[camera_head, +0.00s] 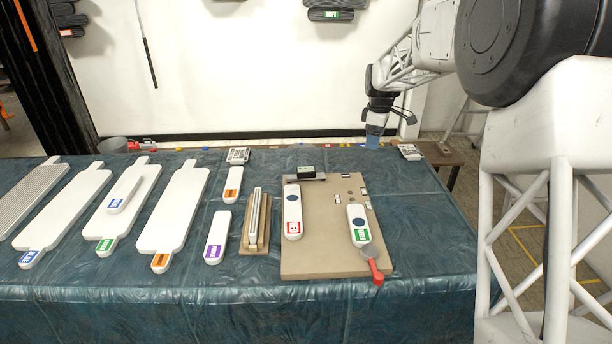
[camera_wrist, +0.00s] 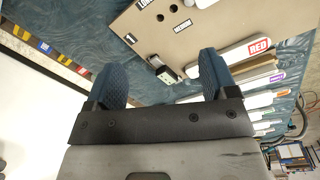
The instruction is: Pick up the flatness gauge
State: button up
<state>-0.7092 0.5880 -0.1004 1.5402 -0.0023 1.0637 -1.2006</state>
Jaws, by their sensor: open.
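A small block with a dark top and green display (camera_head: 305,171), which looks like the flatness gauge, sits at the back left of the beige board (camera_head: 335,257). In the wrist view this block (camera_wrist: 162,70) shows between the fingers, beyond them, beside the board's edge. My gripper (camera_head: 374,140) is over the table's back edge, to the right of the block and apart from it. In the wrist view my gripper (camera_wrist: 162,64) has its two blue fingers spread with nothing held. No other thing is clearly a gauge.
The board also bears a red-labelled white tool (camera_head: 292,212), a green-labelled white tool (camera_head: 357,222) and a red-handled item (camera_head: 376,270). A slotted wooden holder (camera_head: 256,222) stands left of the board. Several white paddles lie farther left.

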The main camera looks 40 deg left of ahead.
jog(key=s+a+f+n, duration=0.25)
jog(key=a+f, duration=0.45)
jog(key=a, duration=0.6)
jog(key=n, duration=0.4)
send_over(306, 169)
notch_tip(306, 169, down, 8)
jog(key=shift+f, duration=0.25)
jog(key=shift+s, duration=0.1)
jog(key=shift+f, duration=1.35)
jog(key=shift+f, duration=0.1)
jog(key=shift+f, duration=2.45)
jog(key=c, duration=1.1)
